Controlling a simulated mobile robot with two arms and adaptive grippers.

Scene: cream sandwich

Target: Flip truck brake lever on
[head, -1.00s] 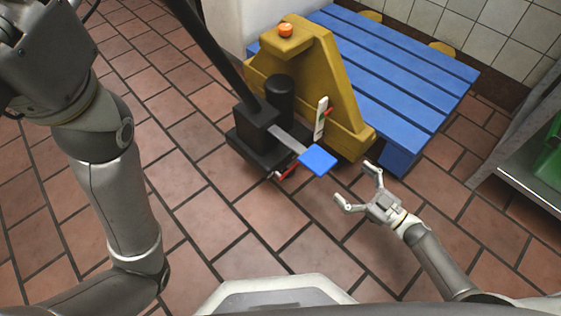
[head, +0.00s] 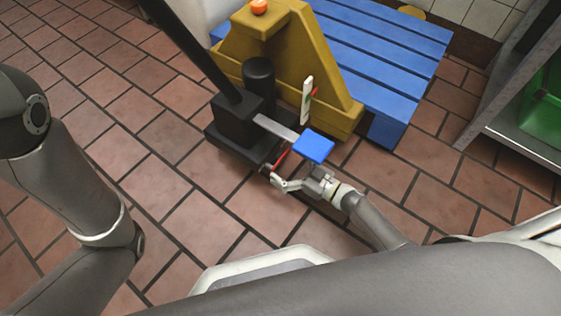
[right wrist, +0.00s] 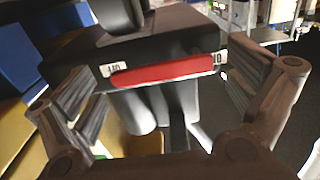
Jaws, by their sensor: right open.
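The yellow pallet truck (head: 335,95) stands by the blue pallet, its black base (head: 235,140) towards me. In the right wrist view, the red lever (right wrist: 165,71) lies across a black block between two small white labels, which are hard to read. My left gripper is out of view.
The blue pallet (head: 380,60) lies behind the truck. A metal shelf (head: 520,145) with a green crate (head: 545,115) is at the right. The tiled floor (head: 160,180) at the left is clear.

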